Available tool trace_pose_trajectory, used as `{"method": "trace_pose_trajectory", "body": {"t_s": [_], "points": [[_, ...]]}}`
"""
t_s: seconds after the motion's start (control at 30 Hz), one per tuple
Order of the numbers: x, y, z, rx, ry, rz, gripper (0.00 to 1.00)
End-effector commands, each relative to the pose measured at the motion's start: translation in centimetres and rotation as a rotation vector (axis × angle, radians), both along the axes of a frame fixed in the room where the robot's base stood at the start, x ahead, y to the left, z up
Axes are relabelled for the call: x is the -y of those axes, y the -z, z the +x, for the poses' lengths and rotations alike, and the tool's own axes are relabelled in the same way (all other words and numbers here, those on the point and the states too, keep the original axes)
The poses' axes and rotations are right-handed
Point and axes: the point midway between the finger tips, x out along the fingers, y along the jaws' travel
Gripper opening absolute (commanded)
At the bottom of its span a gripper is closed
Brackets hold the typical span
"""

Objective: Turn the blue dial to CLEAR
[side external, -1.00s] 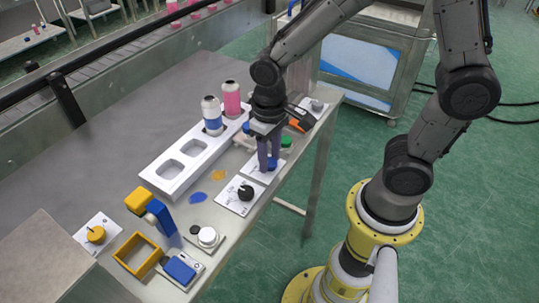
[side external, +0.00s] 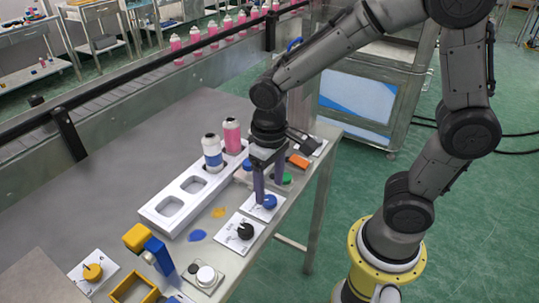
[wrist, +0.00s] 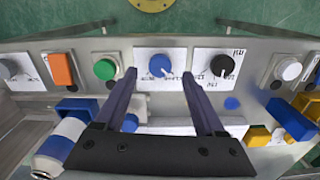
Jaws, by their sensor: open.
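The blue dial (side external: 270,202) sits on a white label plate near the table's front edge. In the wrist view the blue dial (wrist: 160,65) shows a small white pointer mark at its lower right. The plate's lettering is too small to read. My gripper (side external: 268,191) is open over this plate, with its fingers apart. In the wrist view my gripper (wrist: 157,77) has one finger left and one right of the dial, with clear space between. I cannot tell the exact height of the fingertips above the plate.
A black dial (side external: 245,231) is beside the blue one; a green button (wrist: 105,69) is on the other side. An orange part (side external: 299,161), a white rack (side external: 166,224) with a blue-banded can (side external: 213,153) and a pink can (side external: 232,135) stand close by. The grey table behind the rack is clear.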

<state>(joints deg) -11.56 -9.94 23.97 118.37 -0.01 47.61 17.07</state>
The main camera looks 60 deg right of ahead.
Motion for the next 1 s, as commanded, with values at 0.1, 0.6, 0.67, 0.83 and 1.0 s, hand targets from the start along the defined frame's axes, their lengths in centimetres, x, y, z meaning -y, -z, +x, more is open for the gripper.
{"method": "trace_pose_trajectory", "body": {"t_s": [0.1, 0.6, 0.67, 0.83, 1.0], "points": [[0.0, -2.8, 0.2, 0.009, 0.0, 0.002, 0.71], [0.0, -10.4, 0.1, 0.003, -0.001, 0.001, 0.71], [0.0, -10.6, 0.0, 0.002, -0.001, 0.0, 0.71], [0.0, -10.7, 0.0, 0.001, -0.001, 0.0, 0.71], [0.1, -10.7, 0.0, 0.002, 0.003, 0.0, 0.71]]}}
